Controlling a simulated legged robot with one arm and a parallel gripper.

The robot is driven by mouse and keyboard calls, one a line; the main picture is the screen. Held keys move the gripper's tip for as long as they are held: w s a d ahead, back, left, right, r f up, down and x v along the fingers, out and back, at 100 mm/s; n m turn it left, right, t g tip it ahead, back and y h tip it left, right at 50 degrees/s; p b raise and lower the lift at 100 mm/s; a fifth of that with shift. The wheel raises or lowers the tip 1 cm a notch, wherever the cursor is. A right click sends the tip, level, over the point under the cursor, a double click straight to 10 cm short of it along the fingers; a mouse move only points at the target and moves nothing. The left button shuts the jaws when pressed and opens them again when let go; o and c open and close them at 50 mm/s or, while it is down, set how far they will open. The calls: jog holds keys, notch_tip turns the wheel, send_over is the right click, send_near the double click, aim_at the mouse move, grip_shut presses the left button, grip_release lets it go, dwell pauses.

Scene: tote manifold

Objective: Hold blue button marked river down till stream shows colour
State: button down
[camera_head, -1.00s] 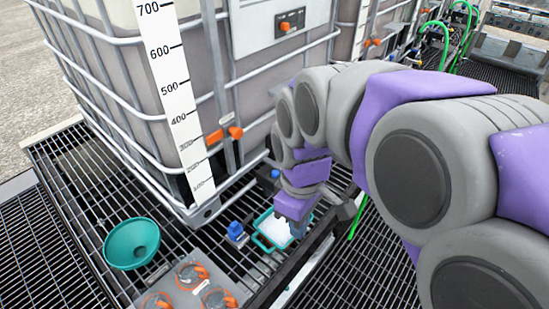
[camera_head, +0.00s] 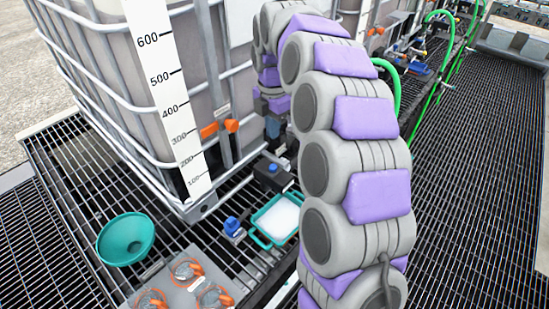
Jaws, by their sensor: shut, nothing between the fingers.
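A dark box (camera_head: 275,180) with a small blue button (camera_head: 273,168) on top stands at the tank's lower front corner; any marking is too small to read. My gripper (camera_head: 272,130) is shut and empty, pointing down in front of the tank, above and apart from the button in the picture. My arm partly hides that area. A teal tray (camera_head: 262,243) with white contents sits just below the box. No stream can be made out.
A large caged tank (camera_head: 110,70) with a number scale (camera_head: 168,95) stands behind. Orange handles (camera_head: 231,125) jut from it. A blue fitting (camera_head: 233,228), teal funnel (camera_head: 125,239) and grey plate (camera_head: 168,284) with orange-rimmed discs lie on the grating.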

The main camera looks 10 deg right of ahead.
aim_at(273, 166)
jog(key=shift+w+d+f+n, duration=0.15)
jog(key=shift+w+n, duration=0.1)
jog(key=shift+w, duration=0.25)
jog(key=shift+w+d+f+n, duration=0.1)
jog(key=shift+w+f+n, duration=0.15)
jog(key=shift+w, duration=0.25)
jog(key=shift+w+d+f+n, duration=0.1)
jog(key=shift+w+n, duration=0.2)
jog(key=shift+w, duration=0.2)
notch_tip(273, 166, down, 14)
jog(key=b, duration=0.4)
